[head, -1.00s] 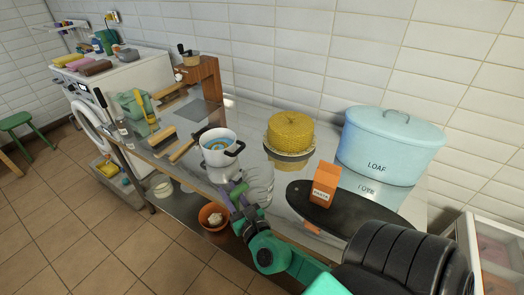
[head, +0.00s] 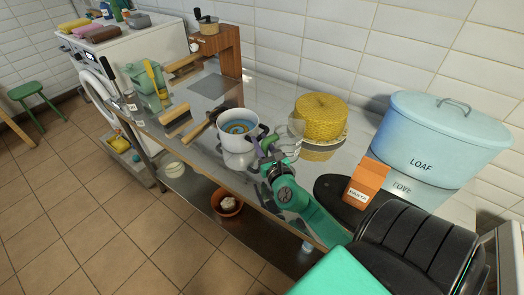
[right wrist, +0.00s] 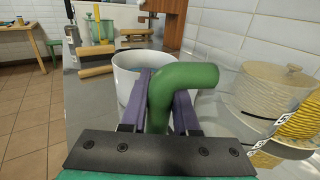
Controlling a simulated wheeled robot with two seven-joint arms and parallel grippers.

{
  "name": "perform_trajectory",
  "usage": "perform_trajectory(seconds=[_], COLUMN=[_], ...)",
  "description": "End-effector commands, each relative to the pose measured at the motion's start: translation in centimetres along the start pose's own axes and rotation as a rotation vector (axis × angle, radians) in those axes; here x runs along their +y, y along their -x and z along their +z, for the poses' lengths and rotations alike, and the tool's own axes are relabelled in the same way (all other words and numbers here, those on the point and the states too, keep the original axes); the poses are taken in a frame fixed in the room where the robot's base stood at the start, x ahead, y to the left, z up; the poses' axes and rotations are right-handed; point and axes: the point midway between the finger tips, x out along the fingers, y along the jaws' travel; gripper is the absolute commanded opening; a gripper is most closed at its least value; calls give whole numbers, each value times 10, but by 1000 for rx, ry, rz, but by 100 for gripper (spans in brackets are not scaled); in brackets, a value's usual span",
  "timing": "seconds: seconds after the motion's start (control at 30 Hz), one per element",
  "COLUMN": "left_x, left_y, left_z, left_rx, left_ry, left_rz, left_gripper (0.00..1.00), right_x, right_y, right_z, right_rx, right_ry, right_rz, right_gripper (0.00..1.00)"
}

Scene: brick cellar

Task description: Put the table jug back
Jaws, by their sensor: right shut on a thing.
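My right gripper (head: 268,146) is shut on this handle, at the front part of the steel table (head: 265,90). Whether the jug's base touches the table cannot be told. My left gripper is not in view.
A white pot (head: 236,132) with dark handles stands close left of my right gripper. An orange pasta box (head: 367,182) and blue loaf bin (head: 435,140) stand right. Brushes and a green tub (head: 143,80) are left.

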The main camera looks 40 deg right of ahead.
Motion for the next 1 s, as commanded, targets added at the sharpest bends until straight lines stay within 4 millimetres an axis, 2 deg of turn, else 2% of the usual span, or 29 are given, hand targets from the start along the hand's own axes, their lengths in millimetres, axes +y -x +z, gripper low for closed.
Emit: perform_trajectory(seconds=[0.1,0.27,0.6,0.63,0.7,1.0], left_x=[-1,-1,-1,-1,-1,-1], left_y=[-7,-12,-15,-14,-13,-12], left_z=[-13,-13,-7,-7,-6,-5], left_rx=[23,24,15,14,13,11], left_ry=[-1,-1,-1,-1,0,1], left_rz=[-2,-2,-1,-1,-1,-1], left_gripper=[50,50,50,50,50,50], right_x=[0,0,0,0,0,0], right_y=[0,-1,0,0,0,0], right_z=[-20,-46,-51,-50,-50,-49], right_rx=[0,-2,-3,-2,-1,-1], right_ry=[4,2,0,0,0,-1], right_rz=[1,0,0,0,0,0], right_gripper=[0,0,0,36,59,59])
